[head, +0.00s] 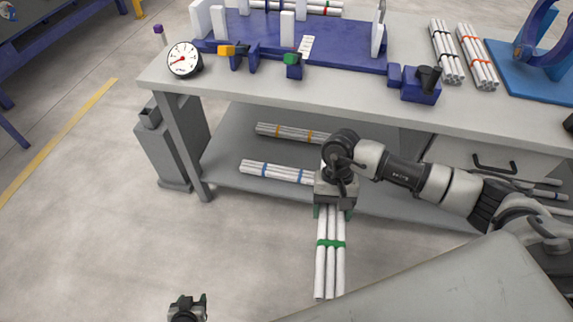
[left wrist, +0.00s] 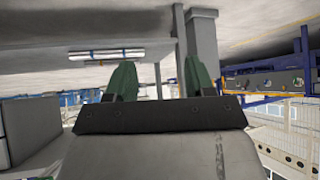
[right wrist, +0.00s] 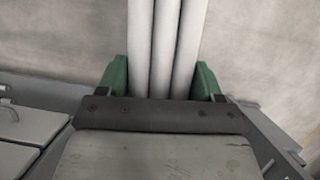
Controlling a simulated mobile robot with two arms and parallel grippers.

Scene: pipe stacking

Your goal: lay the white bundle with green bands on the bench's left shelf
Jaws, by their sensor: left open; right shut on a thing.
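The white bundle with green bands (head: 330,262) hangs in front of the bench, its length pointing toward me and away from the shelf. My right gripper (head: 333,212) is shut on its far end. In the right wrist view the white pipes of the bundle (right wrist: 164,45) lie between the green fingers of the right gripper (right wrist: 163,82). The bench's left shelf (head: 225,160) is the low grey board under the worktop. My left gripper (head: 188,303) is open and empty at the bottom of the head view, apart from the bundle. Its spread fingers (left wrist: 160,80) show in the left wrist view.
On the shelf lie a blue-banded bundle (head: 275,172) at the front and an orange-banded bundle (head: 290,132) behind it. The bench leg (head: 185,150) and a grey bin (head: 160,145) stand at the left. The worktop (head: 300,92) overhangs the shelf. A grey surface (head: 460,285) fills the lower right.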

